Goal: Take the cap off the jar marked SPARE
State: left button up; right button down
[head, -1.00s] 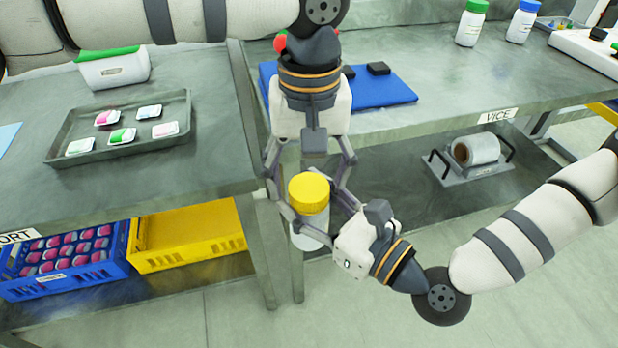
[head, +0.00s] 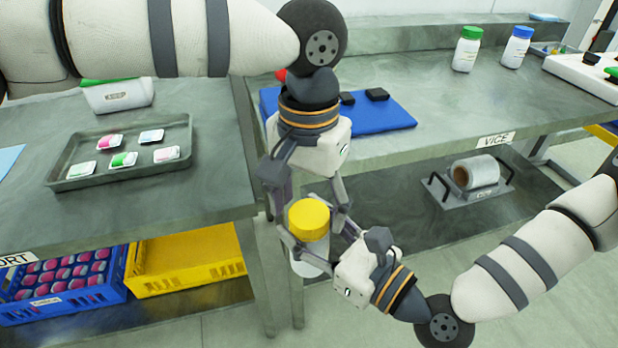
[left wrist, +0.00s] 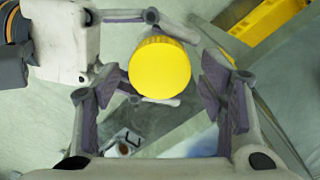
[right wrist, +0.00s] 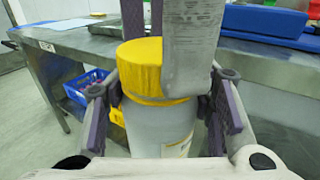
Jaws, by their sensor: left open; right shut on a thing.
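A white jar (head: 312,252) with a yellow cap (head: 309,219) is upright in front of the benches. My right gripper (head: 314,240) is shut on the jar's body; in the right wrist view its fingers press both sides of the jar (right wrist: 160,128) below the cap (right wrist: 152,68). A label edge shows there, but no word is readable. My left gripper (head: 312,200) is open above the jar, pointing down. In the left wrist view the cap (left wrist: 160,68) lies between and slightly beyond its spread fingers. One left finger crosses in front of the cap in the right wrist view.
A tray (head: 185,135) with several small packs is on the left bench. A blue mat (head: 395,118) and a green-capped bottle (head: 467,50) and blue-capped bottle (head: 517,48) are on the right bench. Blue (head: 70,303) and yellow (head: 190,258) crates sit below.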

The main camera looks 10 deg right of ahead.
pick_arm(q)
jog(key=shift+f, duration=0.35)
jog(key=shift+c, duration=0.3)
jog(key=c, duration=1.1)
jog(key=n, duration=0.6)
jog(key=shift+c, duration=0.2)
jog(key=o, duration=1.3)
jog(key=shift+c, duration=0.2)
